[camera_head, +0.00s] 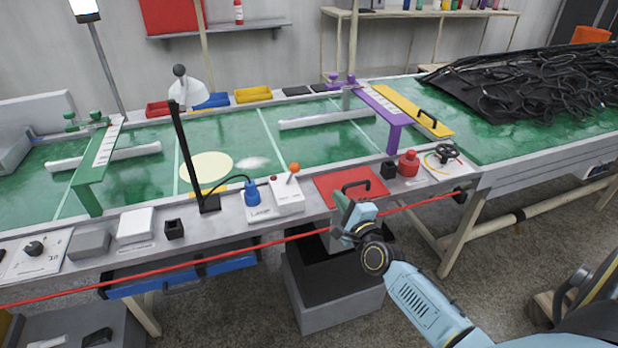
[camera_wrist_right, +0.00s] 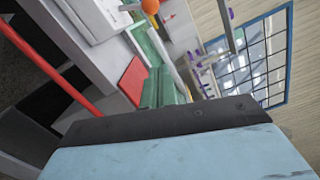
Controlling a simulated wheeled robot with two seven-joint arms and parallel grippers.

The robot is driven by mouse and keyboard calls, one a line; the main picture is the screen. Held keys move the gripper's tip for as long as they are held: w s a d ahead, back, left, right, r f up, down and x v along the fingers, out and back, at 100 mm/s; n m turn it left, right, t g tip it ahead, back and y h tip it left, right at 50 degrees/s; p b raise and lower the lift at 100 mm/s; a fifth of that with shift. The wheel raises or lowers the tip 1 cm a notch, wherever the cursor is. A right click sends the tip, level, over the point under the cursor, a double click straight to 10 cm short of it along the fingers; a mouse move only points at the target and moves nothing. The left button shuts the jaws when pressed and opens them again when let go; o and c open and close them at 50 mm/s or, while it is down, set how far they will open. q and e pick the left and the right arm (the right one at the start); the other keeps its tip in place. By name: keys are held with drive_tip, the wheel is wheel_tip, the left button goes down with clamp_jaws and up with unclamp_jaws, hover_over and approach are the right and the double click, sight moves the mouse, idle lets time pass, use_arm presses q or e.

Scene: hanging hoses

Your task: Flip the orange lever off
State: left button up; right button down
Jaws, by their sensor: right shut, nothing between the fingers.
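The orange lever (camera_head: 293,169) is an orange ball on a short stalk, standing up and leaning slightly right on a white box (camera_head: 287,196) at the table's front edge. In the right wrist view the orange ball (camera_wrist_right: 150,6) shows at the top edge, partly cut off. My right gripper (camera_head: 342,204) is shut and empty. It is in front of the red panel, to the right of and nearer than the lever box, apart from the lever. Its green fingers also show in the right wrist view (camera_wrist_right: 163,90). My left gripper is in neither view.
A blue plug (camera_head: 252,194) and a black lamp post (camera_head: 185,155) stand left of the lever box. A red panel with a black handle (camera_head: 350,186) lies to its right. A red rope (camera_head: 250,247) runs along the table front. A red knob (camera_head: 408,164) is farther right.

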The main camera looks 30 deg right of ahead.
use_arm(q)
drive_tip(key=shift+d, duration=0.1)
use_arm(e)
drive_tip(key=shift+w, duration=0.1)
